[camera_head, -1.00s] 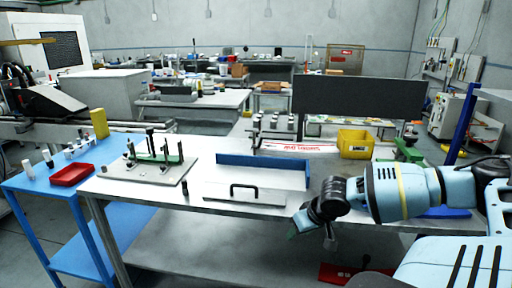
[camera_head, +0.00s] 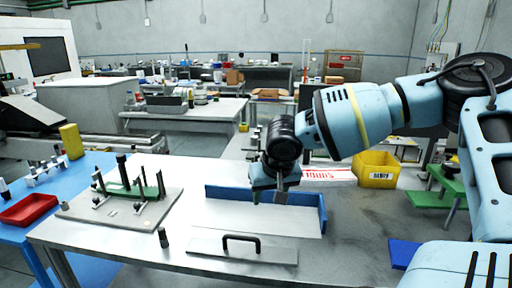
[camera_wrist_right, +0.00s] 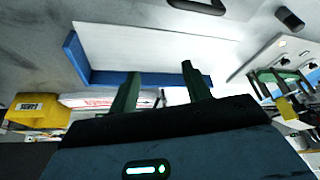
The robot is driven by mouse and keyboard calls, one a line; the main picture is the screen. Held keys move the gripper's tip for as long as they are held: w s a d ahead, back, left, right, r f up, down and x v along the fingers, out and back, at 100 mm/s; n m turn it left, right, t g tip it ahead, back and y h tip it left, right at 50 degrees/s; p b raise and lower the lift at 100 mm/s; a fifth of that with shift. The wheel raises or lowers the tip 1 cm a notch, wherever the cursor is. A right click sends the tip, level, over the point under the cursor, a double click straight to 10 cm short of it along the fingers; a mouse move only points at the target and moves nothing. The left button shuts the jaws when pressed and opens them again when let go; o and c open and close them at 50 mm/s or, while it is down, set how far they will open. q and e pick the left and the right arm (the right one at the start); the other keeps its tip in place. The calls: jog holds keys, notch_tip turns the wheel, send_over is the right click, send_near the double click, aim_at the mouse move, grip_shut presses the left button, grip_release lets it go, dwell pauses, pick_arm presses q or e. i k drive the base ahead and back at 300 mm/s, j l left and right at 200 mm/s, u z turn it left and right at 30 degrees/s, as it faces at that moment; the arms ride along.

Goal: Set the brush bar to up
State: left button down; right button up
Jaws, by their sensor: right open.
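A light flat plate with a black handle (camera_head: 242,240) lies at the table's front edge; the handle also shows at the top of the right wrist view (camera_wrist_right: 197,5). Behind it a white sheet (camera_head: 262,217) lies against a low blue wall (camera_head: 323,213). A grey base plate (camera_head: 150,212) with a green bar (camera_head: 125,189) and dark posts stands to the left. I cannot tell which part is the brush bar. My right gripper (camera_head: 280,196) is above the blue wall and sheet, open and empty; its two green fingers (camera_wrist_right: 160,70) stand apart. My left gripper is out of view.
A small dark cylinder (camera_head: 163,238) stands between base plate and handle plate. A yellow bin (camera_head: 377,170) stands at the back right, near a green stand (camera_head: 440,190). A red tray (camera_head: 28,210) is on the blue table at left.

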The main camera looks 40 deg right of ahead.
aim_at(258, 156)
jog(key=i+l, duration=0.45)
jog(key=l, duration=0.15)
jog(key=i+l, duration=0.45)
jog(key=l, duration=0.15)
